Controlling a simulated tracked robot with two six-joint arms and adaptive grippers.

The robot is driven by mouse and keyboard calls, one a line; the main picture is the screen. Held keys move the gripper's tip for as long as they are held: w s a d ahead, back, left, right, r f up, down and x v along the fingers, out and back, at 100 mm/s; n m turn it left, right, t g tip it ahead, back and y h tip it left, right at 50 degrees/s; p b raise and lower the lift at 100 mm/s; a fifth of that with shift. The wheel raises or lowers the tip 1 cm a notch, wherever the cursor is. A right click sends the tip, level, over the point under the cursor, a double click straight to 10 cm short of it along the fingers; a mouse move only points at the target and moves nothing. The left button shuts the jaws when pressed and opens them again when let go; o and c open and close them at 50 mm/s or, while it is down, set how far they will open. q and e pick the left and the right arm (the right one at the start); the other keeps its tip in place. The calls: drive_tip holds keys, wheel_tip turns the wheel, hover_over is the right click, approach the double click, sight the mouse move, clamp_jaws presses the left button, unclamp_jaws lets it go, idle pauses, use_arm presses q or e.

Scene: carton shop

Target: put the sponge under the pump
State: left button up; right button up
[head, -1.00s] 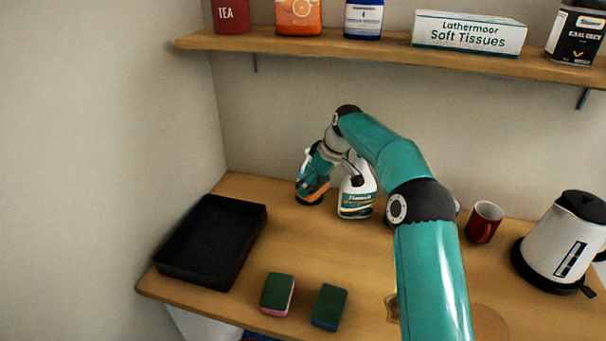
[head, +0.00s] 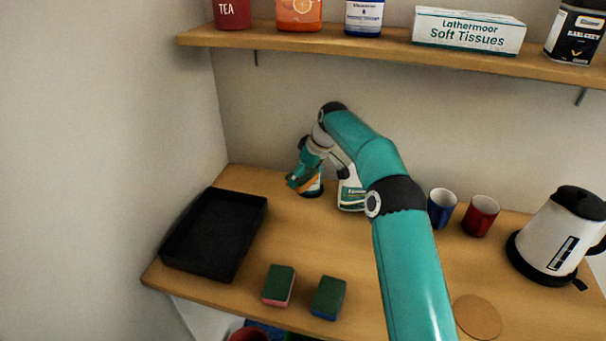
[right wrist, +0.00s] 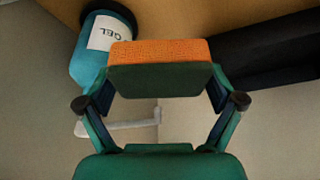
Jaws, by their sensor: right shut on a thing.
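My right gripper (head: 299,180) is at the back left of the table. In the right wrist view the gripper (right wrist: 160,92) is shut on an orange sponge (right wrist: 160,51) with a dark green scouring side. The pump is a teal bottle (right wrist: 88,62) with a white "GEL" label and a white nozzle (right wrist: 125,126); it looks upside down there. The sponge sits at bottle height, lower than the nozzle and nearer the camera; I cannot tell whether it is directly below the outlet. In the head view my gripper mostly hides the bottle. My left gripper is not in view.
A white spray bottle (head: 350,196) stands close to the right of my gripper. A black tray (head: 201,268) lies left. Two green-topped sponges, one pink (head: 278,286) and one blue (head: 328,298), lie in front. Mugs (head: 481,215) and a kettle (head: 552,240) stand right; a shelf (head: 390,52) runs above.

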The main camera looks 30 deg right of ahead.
drive_tip(key=o, duration=0.4)
drive_tip(key=shift+r+p, duration=0.3)
drive_tip(key=shift+r, duration=0.05)
drive_tip(key=v, duration=0.7)
drive_tip(key=shift+s+r+b, duration=0.1)
drive_tip(key=shift+r+b, duration=0.2)
